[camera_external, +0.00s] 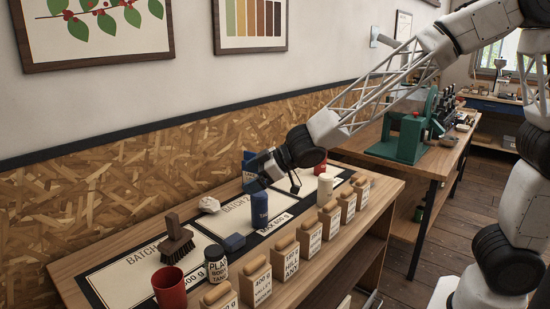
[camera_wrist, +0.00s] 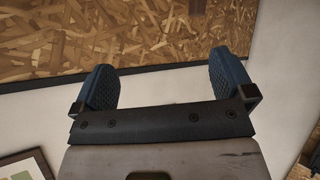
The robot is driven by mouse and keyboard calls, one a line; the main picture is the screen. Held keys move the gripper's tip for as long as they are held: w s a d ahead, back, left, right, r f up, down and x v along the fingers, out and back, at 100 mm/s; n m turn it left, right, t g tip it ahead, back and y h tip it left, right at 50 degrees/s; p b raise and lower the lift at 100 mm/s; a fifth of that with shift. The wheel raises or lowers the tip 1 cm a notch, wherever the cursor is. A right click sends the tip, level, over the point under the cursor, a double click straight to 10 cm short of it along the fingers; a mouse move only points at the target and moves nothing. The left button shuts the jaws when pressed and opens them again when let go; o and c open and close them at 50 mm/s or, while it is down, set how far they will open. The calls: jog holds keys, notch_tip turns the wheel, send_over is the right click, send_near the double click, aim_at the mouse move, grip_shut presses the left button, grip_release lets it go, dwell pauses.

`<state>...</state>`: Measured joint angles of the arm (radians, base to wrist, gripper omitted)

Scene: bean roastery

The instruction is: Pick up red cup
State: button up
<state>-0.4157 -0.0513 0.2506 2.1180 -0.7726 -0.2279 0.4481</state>
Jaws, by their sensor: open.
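A red cup (camera_external: 170,287) stands upright at the near left end of the bench, by the front edge of the dark-bordered mat. A second red object (camera_external: 320,166) shows partly behind a white cylinder farther along the bench; I cannot tell its full shape. My gripper (camera_external: 249,168) is above the far part of the bench near the wall, well apart from the near red cup. In the wrist view my gripper (camera_wrist: 160,82) has its two blue fingers wide apart with nothing between them.
Several labelled wooden-topped blocks (camera_external: 284,255) line the front edge. A green machine (camera_external: 407,135) stands on another bench.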

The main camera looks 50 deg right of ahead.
jog(key=a+f+n+g+y, duration=0.25)
jog(key=a+f+y, duration=0.2)
jog(key=a, duration=0.95)
jog(key=n+g+y, duration=0.2)
jog(key=n+g, duration=0.2)
send_near(154, 289)
jog(key=shift+w+d+f, duration=0.15)
jog(key=shift+w+d, duration=0.05)
jog(key=shift+d, duration=0.65)
jog(key=shift+x, duration=1.25)
jog(key=shift+a, duration=0.1)
jog(key=shift+x, duration=2.5)
jog(key=shift+c, duration=0.5)
jog(key=c, duration=1.1)
jog(key=shift+o, duration=0.2)
